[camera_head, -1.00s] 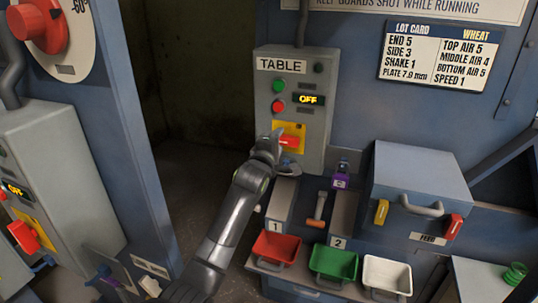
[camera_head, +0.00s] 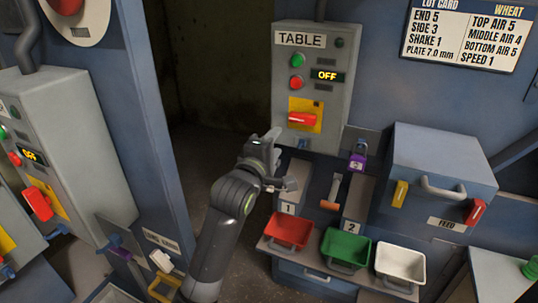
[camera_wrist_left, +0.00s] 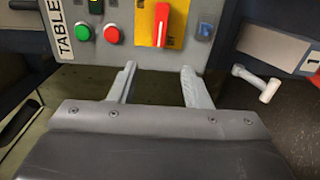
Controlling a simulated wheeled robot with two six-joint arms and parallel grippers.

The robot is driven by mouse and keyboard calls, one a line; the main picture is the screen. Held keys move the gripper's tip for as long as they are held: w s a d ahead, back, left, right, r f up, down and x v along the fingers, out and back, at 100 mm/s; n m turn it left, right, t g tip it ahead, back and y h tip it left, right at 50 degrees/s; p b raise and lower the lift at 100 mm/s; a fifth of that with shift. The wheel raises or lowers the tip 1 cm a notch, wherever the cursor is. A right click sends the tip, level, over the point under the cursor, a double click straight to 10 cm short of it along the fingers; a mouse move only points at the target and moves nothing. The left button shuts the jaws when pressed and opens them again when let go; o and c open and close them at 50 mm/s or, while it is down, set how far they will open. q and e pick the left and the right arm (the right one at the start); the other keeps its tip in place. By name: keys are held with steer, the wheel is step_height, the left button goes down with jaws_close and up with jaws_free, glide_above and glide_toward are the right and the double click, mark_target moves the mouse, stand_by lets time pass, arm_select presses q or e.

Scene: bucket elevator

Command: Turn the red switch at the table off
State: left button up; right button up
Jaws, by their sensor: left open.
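The red switch (camera_head: 302,119) sits on a yellow plate (camera_head: 298,104) on the grey TABLE box (camera_head: 331,75). My right gripper is not in view.
Green (camera_head: 298,60) and red (camera_head: 296,82) buttons sit above the switch. Below stand red (camera_head: 288,232), green (camera_head: 345,250) and white bins (camera_head: 401,264). Another grey box with a red switch (camera_head: 38,203) is at the left. An open dark gap lies between the panels.

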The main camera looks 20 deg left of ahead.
arm_select(q)
steer(key=shift+s, duration=1.45)
steer(key=w+a+f+m+g, duration=0.1)
steer(key=a+f+m+g, duration=0.1)
steer(key=f, duration=1)
steer(key=w+a+f+m+g, duration=0.1)
steer(key=f+m+g, duration=0.2)
steer(key=f, duration=0.9)
steer(key=s+a+f+m+g, duration=0.1)
steer(key=s+f, duration=0.2)
steer(key=f, duration=0.5)
steer(key=s+a+f+m+g+y, duration=0.1)
steer(key=s+f+m+g, duration=0.1)
steer(key=s+f, duration=0.35)
steer(key=s+a+f+m+g, duration=0.1)
steer(key=s+a+f, duration=0.1)
steer(key=f, duration=0.7)
steer(key=s+a+f+m+g, duration=0.2)
steer(key=s+f+m+g, duration=0.2)
steer(key=s+f, duration=1.4)
steer(key=s+f+m+g, duration=0.2)
steer(key=s+f, duration=0.1)
steer(key=s, duration=0.9)
steer(key=s+f+m+g, duration=0.1)
steer(key=s+f, duration=0.3)
steer(key=s, duration=0.9)
steer(key=shift+m+g+y, duration=0.3)
steer(key=shift+m+g, duration=0.1)
steer(key=shift+m, duration=0.3)
